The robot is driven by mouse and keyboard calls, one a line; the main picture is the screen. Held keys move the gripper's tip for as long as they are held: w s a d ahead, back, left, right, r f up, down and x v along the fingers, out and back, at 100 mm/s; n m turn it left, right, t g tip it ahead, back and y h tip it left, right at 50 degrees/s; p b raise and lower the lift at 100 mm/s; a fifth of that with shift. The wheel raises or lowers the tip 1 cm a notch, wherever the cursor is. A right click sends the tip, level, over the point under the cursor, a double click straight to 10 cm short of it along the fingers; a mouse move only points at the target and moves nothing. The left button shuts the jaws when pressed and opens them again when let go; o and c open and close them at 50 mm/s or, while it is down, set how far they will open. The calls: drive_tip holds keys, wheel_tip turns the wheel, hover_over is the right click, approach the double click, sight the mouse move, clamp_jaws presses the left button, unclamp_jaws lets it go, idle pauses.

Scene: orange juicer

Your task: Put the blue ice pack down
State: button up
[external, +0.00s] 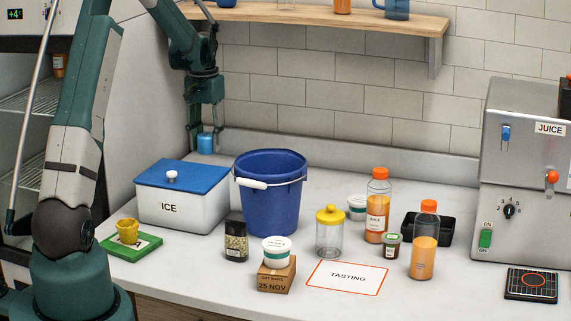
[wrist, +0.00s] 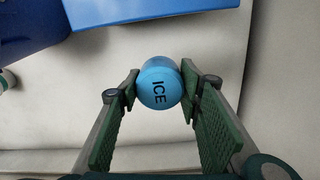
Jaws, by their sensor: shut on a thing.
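The blue ice pack (wrist: 160,84) is a short light-blue cylinder marked ICE. My gripper (wrist: 158,86) is shut on it, with one green finger on each side, in the wrist view. In the external view the ice pack (external: 205,143) is low at the back of the counter, behind the ICE box and left of the blue bucket, with my gripper (external: 205,132) around it. The ICE box hides the spot below it. I cannot tell whether the pack touches the counter.
The white ICE box (external: 185,208) with its blue lid stands in front of my gripper. The blue bucket (external: 272,195) is to the right. A wooden shelf (external: 330,17) hangs above. The counter beside the pack is clear in the wrist view.

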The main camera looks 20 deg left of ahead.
sight(211, 154)
drive_tip(key=shift+f, duration=2)
drive_tip(key=shift+f, duration=0.15)
drive_tip(key=shift+f+b, duration=0.35)
drive_tip(key=shift+f, duration=2.65)
drive_tip(key=shift+f, duration=1.85)
drive_tip(key=shift+f+b, duration=0.2)
drive_tip(key=shift+b, duration=0.15)
drive_tip(key=o, duration=1)
drive_tip(key=shift+c, duration=0.2)
drive_tip(key=shift+r, duration=0.15)
wheel_tip(211, 154, up, 12)
drive_tip(key=shift+a+r+p, duration=0.1)
drive_tip(key=shift+p, duration=0.65)
